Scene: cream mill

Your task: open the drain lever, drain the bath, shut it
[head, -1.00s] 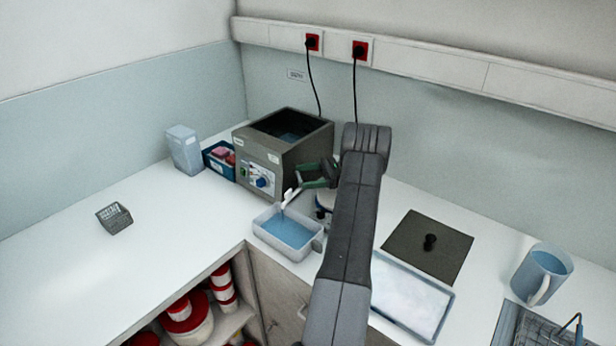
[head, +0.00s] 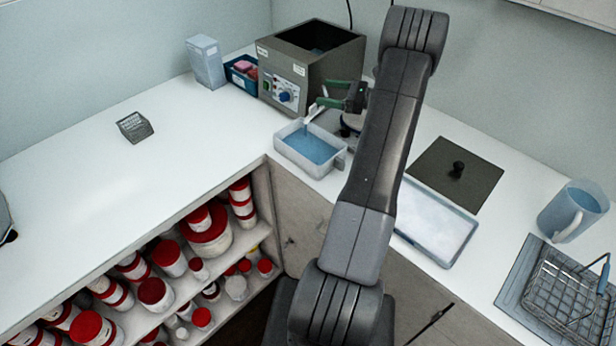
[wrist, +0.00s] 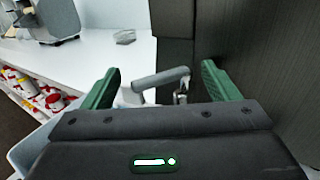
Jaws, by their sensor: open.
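The bath (head: 284,68) is a dark grey open-topped box with a control panel on its front; some blue liquid shows inside. The drain lever, a light grey bar (wrist: 160,77), lies roughly level between my green fingers in the wrist view, with no clear contact. My gripper (head: 328,94) is open beside the bath's right side; it also shows in the wrist view (wrist: 160,85). A whitish drain part (head: 314,110) shows below the fingers, and a thin blue streak drops from it toward a white tub (head: 338,162). Blue liquid covers the tub's bottom.
A lidded blue-white box (head: 205,62) and a blue bin (head: 240,80) stand left of the bath. A dark lid (head: 440,185), a pale tray (head: 432,225), a jug (head: 575,212) and a wire basket (head: 565,290) lie to the right. The left counter is mostly clear.

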